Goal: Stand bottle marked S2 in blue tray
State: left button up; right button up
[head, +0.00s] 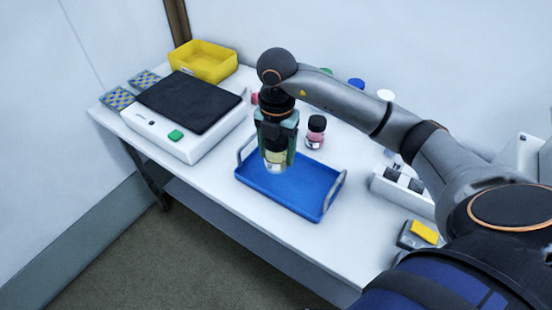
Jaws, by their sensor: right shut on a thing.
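The blue tray (302,190) lies on the white table, with a grey handle at each end. My right gripper (276,150) points down over the tray's left part. It is shut on a bottle (276,160), which is upright with a pale label; the marking on it is too small to read. Whether the bottle's base touches the tray floor cannot be told from this view. The rest of the tray is empty. My left gripper does not show.
A dark-capped bottle with pink contents (315,132) stands just behind the tray. Blue-capped (356,85) and white-capped (385,96) bottles stand farther back, partly behind my arm. A black-topped white device (190,110) is left, a yellow bin (203,61) behind it.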

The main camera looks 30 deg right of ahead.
jog(key=w+d+f, duration=0.1)
jog(key=f, duration=0.1)
jog(key=w+d+f, duration=0.1)
jog(key=w+f, duration=0.1)
jog(key=w+d+f, duration=0.1)
jog(key=w+f, duration=0.1)
jog(key=shift+f, duration=1.65)
jog(key=shift+s, duration=0.1)
jog(key=shift+f, duration=0.2)
jog(key=o, duration=1.5)
jog(key=shift+r, duration=0.1)
notch_tip(320, 180, up, 12)
jog(key=shift+r, duration=0.15)
